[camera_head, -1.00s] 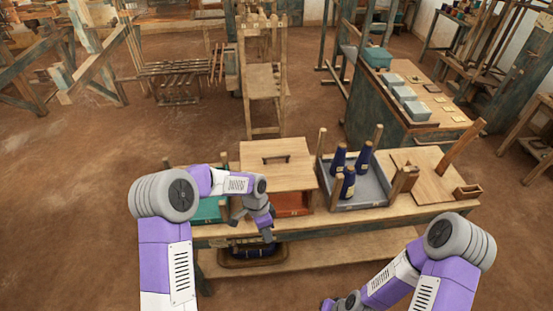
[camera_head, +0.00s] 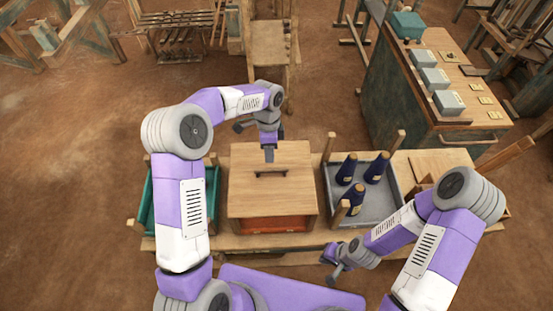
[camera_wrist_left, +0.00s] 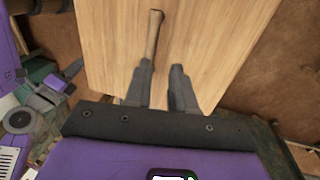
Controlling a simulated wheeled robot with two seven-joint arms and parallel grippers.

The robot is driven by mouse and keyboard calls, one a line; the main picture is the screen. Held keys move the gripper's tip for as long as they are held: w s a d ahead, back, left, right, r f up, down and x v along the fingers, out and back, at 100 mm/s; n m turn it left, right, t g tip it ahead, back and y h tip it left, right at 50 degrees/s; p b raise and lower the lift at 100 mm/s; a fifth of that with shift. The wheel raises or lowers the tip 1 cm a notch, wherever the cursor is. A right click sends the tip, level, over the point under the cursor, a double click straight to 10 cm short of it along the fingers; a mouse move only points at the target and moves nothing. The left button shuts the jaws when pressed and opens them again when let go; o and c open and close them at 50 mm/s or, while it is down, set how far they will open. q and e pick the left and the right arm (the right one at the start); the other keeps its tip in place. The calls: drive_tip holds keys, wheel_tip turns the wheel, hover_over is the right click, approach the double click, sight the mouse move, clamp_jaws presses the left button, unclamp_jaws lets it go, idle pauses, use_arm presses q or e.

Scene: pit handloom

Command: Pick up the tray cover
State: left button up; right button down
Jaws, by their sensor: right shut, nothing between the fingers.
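The tray cover (camera_head: 245,193) is a flat light-wood board with a bar handle (camera_head: 271,173) in its middle. It lies over an orange-red tray (camera_head: 270,224) on the bench. My left gripper (camera_head: 269,157) points down just above and behind the handle. In the left wrist view the fingers (camera_wrist_left: 161,68) are apart with nothing between them. There the handle (camera_wrist_left: 154,35) lines up with the left finger, over the cover (camera_wrist_left: 215,40); I cannot tell if they touch. My right gripper (camera_head: 332,267) is shut and empty in front of the bench.
A green tray (camera_head: 148,205) stands left of the cover, partly behind my left arm. A grey tray (camera_head: 365,212) with several dark blue cones (camera_head: 347,168) stands to the right, with upright wooden posts near it. A cabinet (camera_head: 420,110) with grey boxes stands behind at right.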

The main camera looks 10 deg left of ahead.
sight(270, 170)
use_arm(q)
drive_tip(key=shift+s+d+f, duration=0.15)
drive_tip(key=shift+s+f, duration=0.9)
drive_tip(key=shift+f, duration=0.05)
drive_tip(key=x, duration=0.4)
drive_tip(key=shift+d+f+p, duration=0.2)
drive_tip(key=shift+f+p, duration=0.1)
drive_tip(key=shift+p, duration=0.1)
drive_tip(key=shift+w, duration=0.1)
clamp_jaws()
